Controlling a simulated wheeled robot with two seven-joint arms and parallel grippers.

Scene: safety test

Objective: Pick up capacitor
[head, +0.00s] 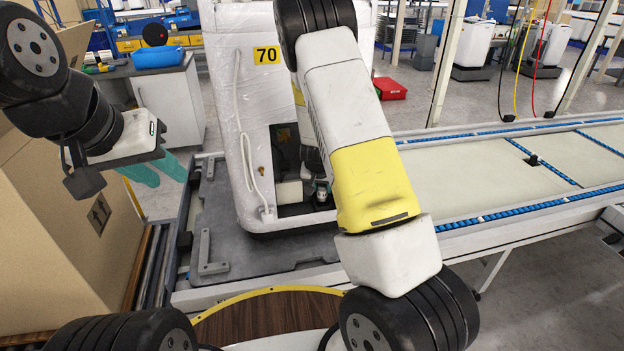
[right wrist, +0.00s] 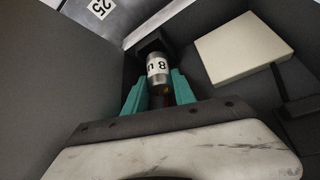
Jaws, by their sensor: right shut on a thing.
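The capacitor (right wrist: 158,68) is a silver cylinder with a white label, seen in the right wrist view inside a dark housing. My right gripper (right wrist: 159,88) has its teal fingers on both sides of it, shut on it. Its far end meets a black block (right wrist: 150,47); I cannot tell if they are joined. In the head view my right arm reaches into the lower opening of the white machine (head: 268,110) and hides most of the gripper. My left gripper (head: 154,172) is at the left, away from the machine, its teal fingers apart and empty.
A pale box (right wrist: 240,46) is close beside the capacitor inside the housing. A large carton (head: 60,220) is at the left, near my left arm. The housing walls leave little room.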

